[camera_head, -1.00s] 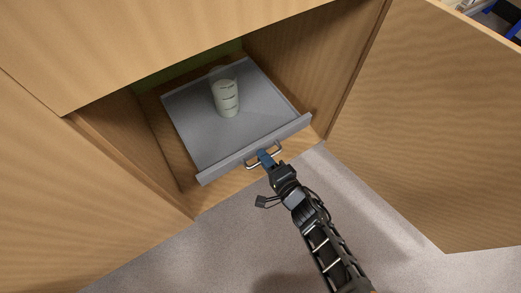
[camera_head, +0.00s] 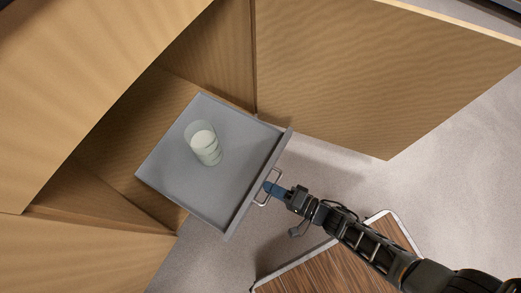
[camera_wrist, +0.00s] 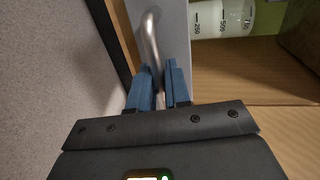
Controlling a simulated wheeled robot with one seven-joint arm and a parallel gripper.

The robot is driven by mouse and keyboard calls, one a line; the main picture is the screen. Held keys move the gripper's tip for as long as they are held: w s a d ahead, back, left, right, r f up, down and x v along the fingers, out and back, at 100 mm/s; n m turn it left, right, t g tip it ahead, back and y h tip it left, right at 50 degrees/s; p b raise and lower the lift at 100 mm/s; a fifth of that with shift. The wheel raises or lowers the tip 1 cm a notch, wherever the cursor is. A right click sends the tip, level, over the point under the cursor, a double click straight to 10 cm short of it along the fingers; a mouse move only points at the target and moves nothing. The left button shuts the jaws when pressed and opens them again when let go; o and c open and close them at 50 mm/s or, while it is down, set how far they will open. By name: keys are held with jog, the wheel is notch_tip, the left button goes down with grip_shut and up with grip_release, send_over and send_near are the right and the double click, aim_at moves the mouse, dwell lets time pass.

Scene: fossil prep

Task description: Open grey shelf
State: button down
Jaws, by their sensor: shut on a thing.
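The grey shelf (camera_head: 228,158) is a sliding tray with a low rim, pulled part of the way out of a wooden cabinet. Its front carries a metal handle (camera_head: 268,187), which also shows in the wrist view (camera_wrist: 151,40). My gripper (camera_head: 272,189) is shut on this handle; its blue fingers (camera_wrist: 160,86) sit on both sides of the bar in the wrist view. A clear beaker (camera_head: 204,143) with pale contents stands on the shelf. Its graduation marks show in the wrist view (camera_wrist: 222,18).
The wooden cabinet (camera_head: 110,80) surrounds the shelf's inner end. Its door (camera_head: 370,70) stands open beyond the shelf. The grey floor (camera_head: 340,175) in front is clear. A brown wood-grain panel with a pale edge (camera_head: 335,272) lies low at the bottom.

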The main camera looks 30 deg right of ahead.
jog(key=shift+s+d, duration=0.4)
jog(key=shift+s, duration=0.1)
jog(key=c, duration=1.3)
grip_release()
jog(key=shift+c, duration=0.2)
jog(key=p+v, duration=0.1)
jog(key=v, duration=0.7)
jog(key=shift+w+f, duration=0.1)
